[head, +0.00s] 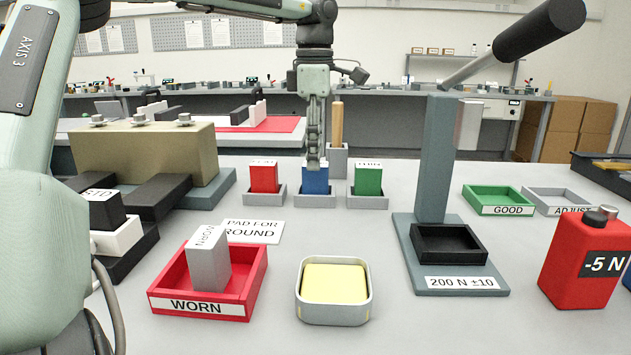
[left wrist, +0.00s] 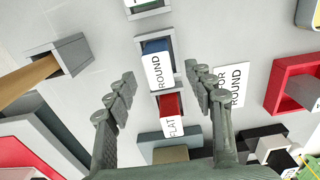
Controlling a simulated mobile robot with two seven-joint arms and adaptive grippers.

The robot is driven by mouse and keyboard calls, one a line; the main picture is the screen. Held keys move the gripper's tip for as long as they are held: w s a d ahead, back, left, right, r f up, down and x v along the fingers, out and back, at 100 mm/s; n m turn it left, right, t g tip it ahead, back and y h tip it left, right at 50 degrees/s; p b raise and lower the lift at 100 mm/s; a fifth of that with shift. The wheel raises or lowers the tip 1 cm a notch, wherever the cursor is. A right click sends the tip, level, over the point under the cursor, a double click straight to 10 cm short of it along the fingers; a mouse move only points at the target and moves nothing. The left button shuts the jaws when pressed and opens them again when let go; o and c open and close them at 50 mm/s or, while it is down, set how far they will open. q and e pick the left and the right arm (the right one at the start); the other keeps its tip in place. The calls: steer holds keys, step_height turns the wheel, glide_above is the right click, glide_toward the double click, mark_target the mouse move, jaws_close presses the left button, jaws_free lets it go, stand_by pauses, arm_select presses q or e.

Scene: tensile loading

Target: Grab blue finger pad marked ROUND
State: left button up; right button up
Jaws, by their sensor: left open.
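The blue finger pad (head: 315,183) stands upright in a small grey holder (head: 315,201), in the middle of a row of three. In the left wrist view, the blue pad (left wrist: 154,46) has a white top label reading ROUND. My left gripper (head: 314,162) points down just above the blue pad and covers part of its top in the head view. In the left wrist view, my left gripper (left wrist: 160,78) is open and empty, its fingers apart on either side of the ROUND label. My right gripper is not in view.
A red pad (head: 263,179) and a green pad (head: 368,180) stand close on either side. A tool with a wooden handle (head: 337,124) rises behind. A red WORN tray (head: 252,289) with a grey pad, a yellow-filled tin (head: 335,302) and a lever stand (head: 433,160) are nearby.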

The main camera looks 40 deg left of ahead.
mark_target(315, 181)
arm_select(q)
steer(key=shift+f, duration=1.6)
steer(key=shift+c, duration=0.2)
steer(key=shift+w, duration=0.1)
jaws_close()
